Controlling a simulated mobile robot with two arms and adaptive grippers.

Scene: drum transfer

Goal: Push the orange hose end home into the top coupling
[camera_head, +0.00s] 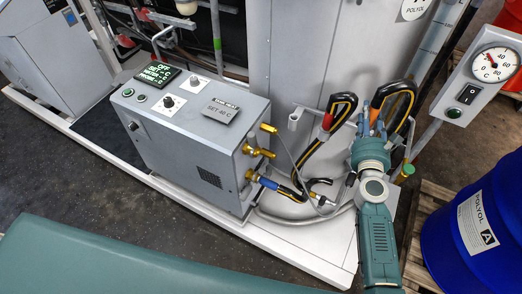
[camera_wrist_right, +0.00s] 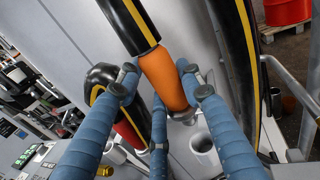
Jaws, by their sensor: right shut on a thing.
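My right gripper (camera_head: 366,124) is at the right of the head view, away from the grey machine. The right wrist view shows its blue fingers (camera_wrist_right: 160,92) shut around the orange hose end (camera_wrist_right: 164,78), on a black hose with a yellow stripe (camera_wrist_right: 133,26). The orange end points down beside a grey holder; I cannot tell whether its tip is clear of it. The top coupling (camera_head: 268,128) is brass-yellow on the machine's right side, well left of the gripper. My left gripper is not in view.
A second coupling (camera_head: 258,152) sits below the top one, and a blue hose end (camera_head: 268,183) is at the lowest. A red hose end (camera_head: 327,121) stands near a grey holder (camera_head: 295,119). A blue drum (camera_head: 470,245) stands at the right. Hoses loop between machine and gripper.

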